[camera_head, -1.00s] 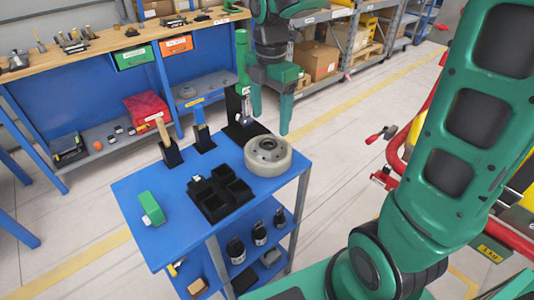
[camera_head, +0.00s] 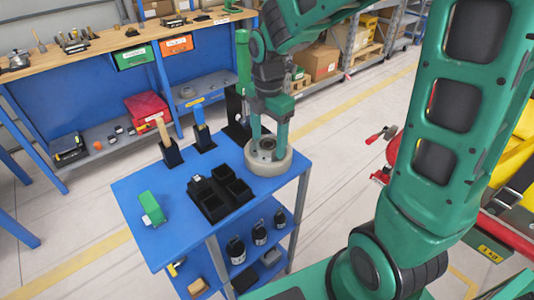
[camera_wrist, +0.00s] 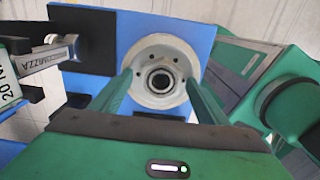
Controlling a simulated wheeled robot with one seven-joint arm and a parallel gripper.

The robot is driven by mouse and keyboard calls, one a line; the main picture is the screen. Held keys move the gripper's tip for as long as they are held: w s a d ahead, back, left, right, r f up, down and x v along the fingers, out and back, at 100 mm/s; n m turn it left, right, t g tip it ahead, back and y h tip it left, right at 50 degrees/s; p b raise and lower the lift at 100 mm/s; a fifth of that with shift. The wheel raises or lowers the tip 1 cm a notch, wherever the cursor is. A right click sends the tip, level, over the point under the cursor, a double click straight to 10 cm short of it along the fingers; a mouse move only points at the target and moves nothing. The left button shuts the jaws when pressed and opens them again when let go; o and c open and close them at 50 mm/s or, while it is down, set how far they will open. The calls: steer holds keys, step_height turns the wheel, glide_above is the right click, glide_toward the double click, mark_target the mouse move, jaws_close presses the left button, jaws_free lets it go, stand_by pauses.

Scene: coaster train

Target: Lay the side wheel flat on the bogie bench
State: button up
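The side wheel (camera_head: 262,168), a thick pale grey disc with a dark hub, lies flat on the right rear of the blue cart top (camera_head: 240,228). In the wrist view the wheel (camera_wrist: 159,98) is face-on, with its bore and bolt holes showing. My gripper (camera_head: 268,149) points down over the wheel. Its fingers are spread, one on each side of the hub in the wrist view (camera_wrist: 160,77). I cannot tell whether they touch the wheel. No readable label marks a bogie bench; a wood-topped bench (camera_head: 150,38) stands at the back left.
On the cart stand a black compartment tray (camera_head: 214,207), a green-and-white block (camera_head: 152,208), and upright tools in black holders (camera_head: 171,156). Bottles (camera_head: 259,233) sit on its lower shelf. Shelving with boxes (camera_head: 320,60) is behind. Floor is clear between cart and benches.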

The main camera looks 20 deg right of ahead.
steer(key=c, duration=1.5)
steer(key=shift+w+r, duration=0.1)
jaws_close()
steer(key=shift+r, duration=0.15)
